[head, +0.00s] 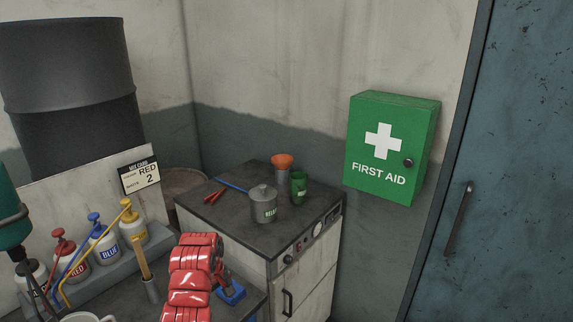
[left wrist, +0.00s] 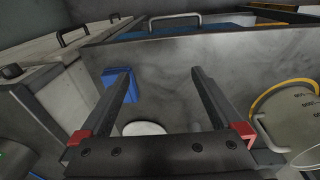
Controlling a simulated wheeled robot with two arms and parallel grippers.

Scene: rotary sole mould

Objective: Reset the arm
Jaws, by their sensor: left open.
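My left arm, with red segments, rises from the bottom middle of the head view, over the front of the bench. Its fingers are hard to make out there. In the left wrist view my left gripper (left wrist: 161,76) is open, its two dark fingers wide apart with red parts at their bases. I see nothing held between them. A white round thing (left wrist: 145,128) shows beyond the gap between the fingers, and a blue block (left wrist: 120,90) is partly hidden behind the left finger. My right gripper is in neither view.
Red (head: 76,263), blue (head: 103,240) and yellow (head: 132,222) pump bottles stand on the left bench. A cabinet (head: 236,230) behind holds a lidded grey pot (head: 263,205), green cup (head: 299,187) and orange funnel (head: 283,161). A first aid box (head: 392,150) hangs on the wall.

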